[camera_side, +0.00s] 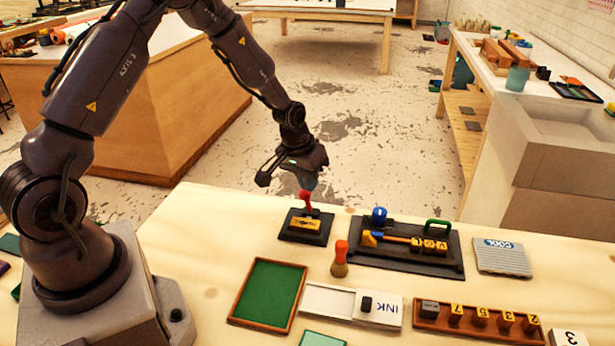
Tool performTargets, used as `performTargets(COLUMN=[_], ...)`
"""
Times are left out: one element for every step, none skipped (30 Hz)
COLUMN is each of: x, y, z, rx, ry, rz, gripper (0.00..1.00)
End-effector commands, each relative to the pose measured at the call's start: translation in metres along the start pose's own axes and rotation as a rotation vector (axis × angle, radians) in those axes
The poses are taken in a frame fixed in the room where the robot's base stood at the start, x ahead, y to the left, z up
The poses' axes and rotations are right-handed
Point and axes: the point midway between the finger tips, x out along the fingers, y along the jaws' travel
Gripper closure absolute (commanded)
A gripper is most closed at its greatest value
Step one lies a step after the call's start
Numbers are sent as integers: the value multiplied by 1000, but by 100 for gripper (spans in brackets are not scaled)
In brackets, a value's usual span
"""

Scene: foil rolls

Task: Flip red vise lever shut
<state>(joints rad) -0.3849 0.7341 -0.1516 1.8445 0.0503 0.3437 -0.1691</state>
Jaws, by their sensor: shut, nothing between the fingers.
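The red lever (305,198) stands roughly upright on a small black vise (292,235) with a yellow plate, near the far edge of the table. My gripper (309,185) is shut and empty, pointing down just above the lever's top. From this view I cannot tell whether the fingertips touch the lever.
A black tray (415,267) with letter blocks, a blue knob and a green handle lies right of the vise. An orange-topped wooden stamp (339,262) stands in front. Nearer are a green pad (268,293), an ink box (335,302) and a number-block rack (478,333). Bare table lies left of the vise.

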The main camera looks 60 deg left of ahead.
Motion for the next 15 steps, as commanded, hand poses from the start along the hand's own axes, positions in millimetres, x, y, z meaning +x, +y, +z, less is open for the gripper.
performTargets(x=[-1, -2, -4, -7, -9, -14, -17, -21, -27, -36, -43, -53, -60, -67, -75], y=[2, 4, 8, 11, 15, 21, 26, 32, 37, 32, 29, 27, 26, 25, 23], z=[0, 0, 0, 0, 0, 0, 0, 0, 0, 0, 1, 2, 2, 3, 4], rx=[2, 3, 4, 5, 5, 5, 6, 7, 4, -2, -3, -2, -3, -3, -3], ry=[0, 0, 0, 1, 2, 3, 3, 3, 5, 7, 6, 7, 7, 7, 6], rz=[0, 0, 1, 1, 1, 1, 1, 1, 1, 0, -1, 0, 0, 0, 0], gripper=[100, 100, 100, 100, 100, 100, 100, 100, 100, 100, 100, 100, 100, 100, 100])
